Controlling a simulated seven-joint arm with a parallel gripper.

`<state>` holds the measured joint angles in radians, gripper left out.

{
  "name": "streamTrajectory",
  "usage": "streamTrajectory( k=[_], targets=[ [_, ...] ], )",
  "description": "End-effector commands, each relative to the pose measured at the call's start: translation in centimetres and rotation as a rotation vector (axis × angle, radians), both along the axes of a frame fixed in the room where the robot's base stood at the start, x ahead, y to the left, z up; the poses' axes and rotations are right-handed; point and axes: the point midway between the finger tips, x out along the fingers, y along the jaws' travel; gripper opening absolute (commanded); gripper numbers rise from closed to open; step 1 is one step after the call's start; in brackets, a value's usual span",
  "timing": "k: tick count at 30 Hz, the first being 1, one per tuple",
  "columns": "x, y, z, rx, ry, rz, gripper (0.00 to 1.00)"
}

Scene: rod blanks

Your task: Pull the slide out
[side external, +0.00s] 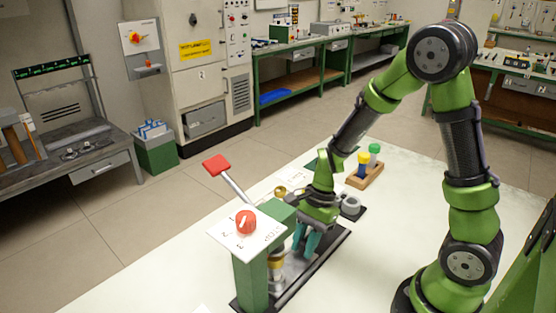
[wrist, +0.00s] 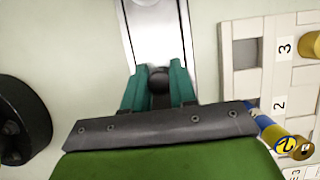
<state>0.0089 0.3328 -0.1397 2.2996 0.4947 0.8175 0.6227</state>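In the wrist view, a shiny metal strip, apparently the slide (wrist: 158,30), runs up from between my fingertips. A dark round knob (wrist: 158,78) sits at its near end. My gripper (wrist: 159,88) has its teal fingers on both sides of the knob, with no clear gap, so it looks shut on it. In the side view my gripper (side external: 307,240) points down over the dark base of the fixture, behind the green post (side external: 250,282). The slide and knob are hard to make out there.
A white panel with a red dial (side external: 246,221) tops the post, and a red-handled lever (side external: 217,165) rises beside it. A wooden block with yellow and green-topped pieces (side external: 366,176) stands beyond. The wrist view shows a numbered white rack (wrist: 280,75) at right and a black round part (wrist: 20,120) at left.

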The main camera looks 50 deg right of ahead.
Motion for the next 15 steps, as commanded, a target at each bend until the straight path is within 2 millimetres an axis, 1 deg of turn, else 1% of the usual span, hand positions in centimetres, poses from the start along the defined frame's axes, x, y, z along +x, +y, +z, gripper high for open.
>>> streamTrajectory(
  k=[1,2,3,11,14,15],
  targets=[
    [0.0,0.0,0.0,0.000,0.000,0.000,0.06],
    [0.0,0.0,0.0,0.000,0.000,0.000,0.01],
    [0.0,0.0,0.0,0.000,0.000,0.000,0.00],
    [0.0,-0.2,0.0,0.000,-0.001,-0.001,0.00],
    [0.1,-1.1,0.0,0.000,0.001,-0.005,0.00],
    [0.1,-1.7,0.0,-0.001,0.000,-0.005,0.00]
  ],
)
